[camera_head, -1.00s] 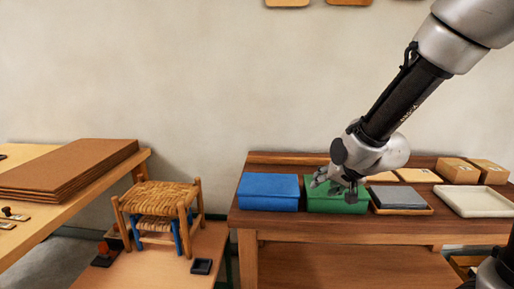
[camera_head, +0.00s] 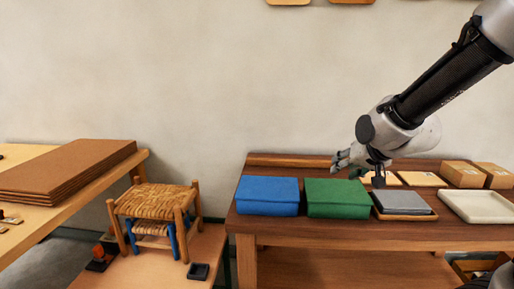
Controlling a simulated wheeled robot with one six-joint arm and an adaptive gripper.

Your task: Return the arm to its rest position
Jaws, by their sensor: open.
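My gripper (camera_head: 362,168) is at the end of my arm, which reaches in from the upper right. It is open and appears empty. It hangs over the wooden bench (camera_head: 290,234), near the back right of the green box (camera_head: 337,199) and behind the grey slab (camera_head: 402,201). How high it is above the bench is hard to tell.
A blue box (camera_head: 267,196) stands left of the green one. A pale tray (camera_head: 478,207) and cardboard boxes (camera_head: 463,174) are to the right. A stool with a woven seat (camera_head: 155,199) stands on a lower table at left. Brown sheets (camera_head: 65,172) are stacked far left.

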